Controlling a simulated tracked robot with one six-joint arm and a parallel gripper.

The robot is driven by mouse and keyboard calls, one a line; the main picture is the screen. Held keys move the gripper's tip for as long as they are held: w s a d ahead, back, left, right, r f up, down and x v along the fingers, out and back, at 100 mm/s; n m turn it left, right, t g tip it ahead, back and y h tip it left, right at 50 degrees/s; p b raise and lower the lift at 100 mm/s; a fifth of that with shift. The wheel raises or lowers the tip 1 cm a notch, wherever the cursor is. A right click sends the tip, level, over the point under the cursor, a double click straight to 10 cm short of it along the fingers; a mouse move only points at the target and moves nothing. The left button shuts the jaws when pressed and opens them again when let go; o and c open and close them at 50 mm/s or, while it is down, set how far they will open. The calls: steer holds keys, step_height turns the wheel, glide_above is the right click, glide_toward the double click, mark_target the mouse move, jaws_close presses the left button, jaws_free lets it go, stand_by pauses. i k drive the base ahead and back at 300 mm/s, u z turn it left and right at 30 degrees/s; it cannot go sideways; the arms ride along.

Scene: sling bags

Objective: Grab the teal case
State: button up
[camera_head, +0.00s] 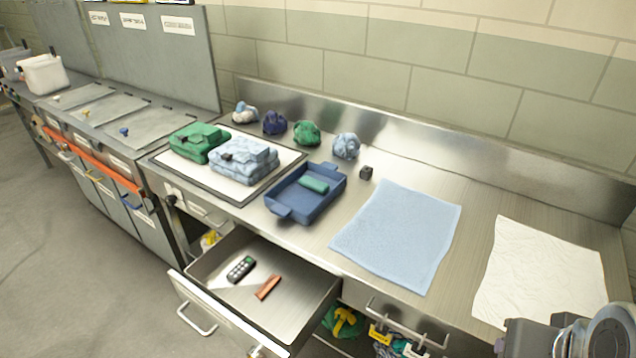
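The teal case (314,184) is a small oblong thing lying inside a blue tray (283,211) with raised walls and a handle at each end. The tray stands on the steel counter, to the right of two folded bags. Nothing touches the case except the tray. Grey parts of my arm show at the bottom right corner, far from the tray. My gripper's fingers are not in view.
A green folded bag (199,142) and a light blue one (243,161) lie on a white board. Several rolled bundles and a small dark cube (366,172) stand behind. A blue cloth (397,236) and white cloth (540,272) lie right. An open drawer (225,278) juts out below.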

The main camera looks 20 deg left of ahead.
mark_target(315, 185)
steer(key=z, duration=0.05)
steer(key=i, duration=0.6)
steer(key=u, duration=2.6)
steer(key=i, duration=0.5)
steer(key=z, duration=0.05)
